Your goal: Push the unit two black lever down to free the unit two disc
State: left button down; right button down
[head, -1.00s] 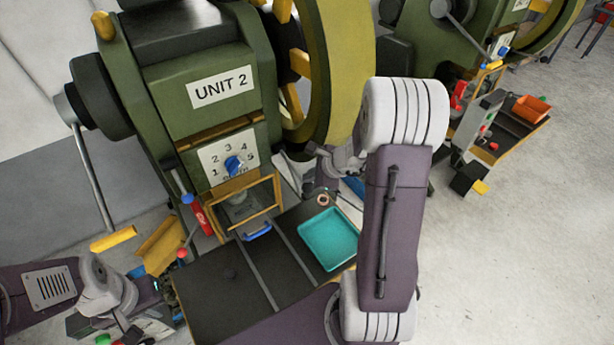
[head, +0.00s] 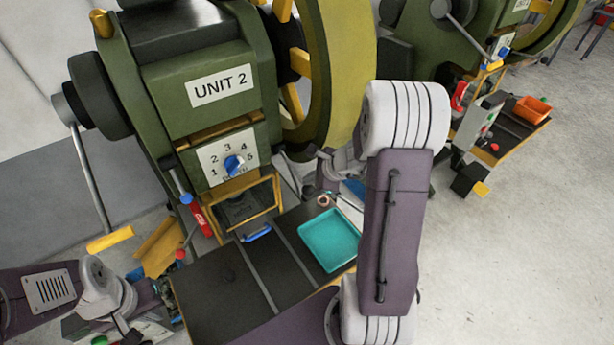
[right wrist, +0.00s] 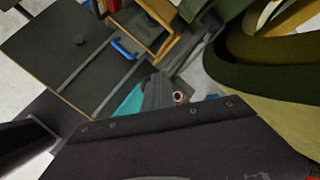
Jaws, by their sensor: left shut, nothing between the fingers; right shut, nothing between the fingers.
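The unit two press (head: 190,110) is green, with a numbered dial plate (head: 230,160) and a yellow-framed opening (head: 245,208) below it. I cannot make out the black lever with certainty. A small copper ring (head: 323,201) lies by the teal tray; it also shows in the right wrist view (right wrist: 180,97). I cannot tell whether a disc is held in the unit. My right gripper (head: 326,165) is shut and empty beside the press, right of the opening, partly hidden by my arm. My left gripper (head: 143,293) is shut and empty at the lower left, its fingertips unclear.
A teal tray (head: 329,240) sits on the dark table (head: 205,290) before the press. A blue handle (head: 257,234) lies below the opening. A red-handled part (head: 200,218) and a rod with a yellow grip (head: 110,240) stand at left.

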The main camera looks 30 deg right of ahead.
dwell(0.6)
jog(key=shift+w+r+p, duration=0.2)
jog(key=shift+r+p, duration=1)
jog(key=shift+r, duration=0.05)
jog(key=shift+w+r+p, duration=0.15)
jog(key=shift+r+p, duration=1)
jog(key=shift+r, duration=0.1)
jog(key=r+p, duration=0.4)
jog(key=r, duration=0.1)
jog(key=shift+w+p, duration=0.3)
jog(key=shift+w, duration=0.1)
